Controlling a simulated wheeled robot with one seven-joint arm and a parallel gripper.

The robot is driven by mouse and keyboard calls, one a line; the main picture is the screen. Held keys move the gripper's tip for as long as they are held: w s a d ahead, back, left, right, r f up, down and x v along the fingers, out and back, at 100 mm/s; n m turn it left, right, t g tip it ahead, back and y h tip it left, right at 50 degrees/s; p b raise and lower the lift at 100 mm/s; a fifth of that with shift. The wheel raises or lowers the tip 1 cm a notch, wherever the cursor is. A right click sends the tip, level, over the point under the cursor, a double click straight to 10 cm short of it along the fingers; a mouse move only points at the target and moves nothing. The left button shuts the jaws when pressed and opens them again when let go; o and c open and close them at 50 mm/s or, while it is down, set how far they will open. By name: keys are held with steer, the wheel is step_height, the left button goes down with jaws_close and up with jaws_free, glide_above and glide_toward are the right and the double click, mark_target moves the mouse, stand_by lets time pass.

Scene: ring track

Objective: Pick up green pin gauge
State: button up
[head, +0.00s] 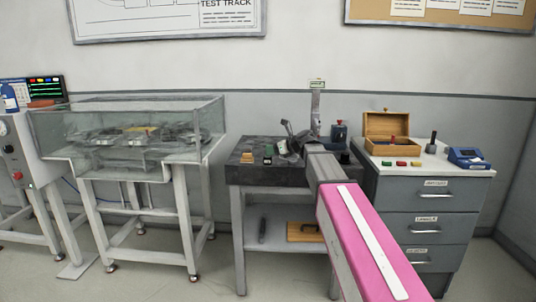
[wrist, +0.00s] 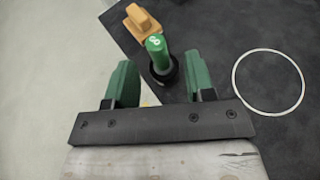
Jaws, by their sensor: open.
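The green pin gauge (wrist: 156,46) stands in a round black base on the dark table in the wrist view, with a white mark on its top. My gripper (wrist: 160,68) is open, its two green fingers to the left and right of the pin and apart from it. The fingertips reach toward the pin in the picture; their height relative to it I cannot tell.
An orange block (wrist: 142,18) lies just beyond the pin. A white ring outline (wrist: 300,96) marks bare table at right. In the head view, a wooden box (head: 387,146) stands on the drawer cabinet at right, and a glass tank (head: 100,125) stands at left.

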mark_target(265, 156)
steer(key=shift+x, duration=2.75)
steer(key=shift+r, duration=0.2)
jaws_close()
